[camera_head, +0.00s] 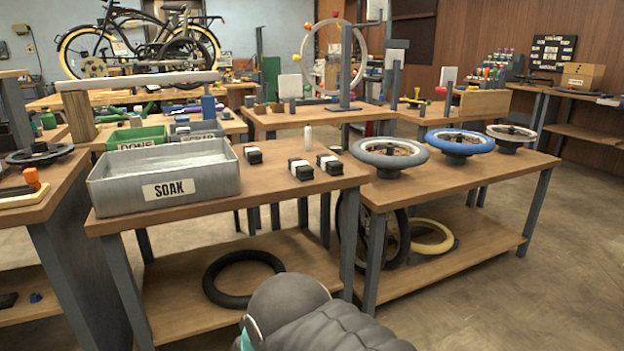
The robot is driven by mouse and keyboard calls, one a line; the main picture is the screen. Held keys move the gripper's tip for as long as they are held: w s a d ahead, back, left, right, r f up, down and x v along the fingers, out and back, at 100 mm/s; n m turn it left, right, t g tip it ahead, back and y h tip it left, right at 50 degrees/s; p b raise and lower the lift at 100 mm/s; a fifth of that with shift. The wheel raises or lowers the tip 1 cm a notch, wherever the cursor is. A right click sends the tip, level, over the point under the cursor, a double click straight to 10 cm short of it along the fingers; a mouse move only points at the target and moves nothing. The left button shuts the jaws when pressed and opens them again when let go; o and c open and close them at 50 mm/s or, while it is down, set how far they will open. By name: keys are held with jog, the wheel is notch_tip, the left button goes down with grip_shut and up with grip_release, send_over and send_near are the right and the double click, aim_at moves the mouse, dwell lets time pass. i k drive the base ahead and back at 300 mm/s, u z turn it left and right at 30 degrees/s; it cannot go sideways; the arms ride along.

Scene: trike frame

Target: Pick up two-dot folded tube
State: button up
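Three small black bundles with white bands, which look like folded tubes, lie on the wooden bench right of the grey SOAK tub (165,190). One bundle (253,155) is at the back left. A second bundle (302,170) is nearer the front edge. A third bundle (329,164) is at the right. Part of my arm shows at the bottom centre, but my gripper is not in view.
A white bottle (308,139) stands behind the bundles. A green DONE bin (137,138) and a grey SCRAP bin (197,132) sit beyond the tub. Wheels, including a blue-rimmed one (460,141), stand on the right bench. A black tyre (243,296) lies on the lower shelf.

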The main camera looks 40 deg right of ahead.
aim_at(299, 168)
jog(key=u, duration=0.2)
jog(key=i, duration=0.45)
jog(key=z, duration=0.7)
jog(key=i, duration=0.85)
jog(key=u, duration=2)
jog(key=k, duration=1)
jog(key=z, duration=1.9)
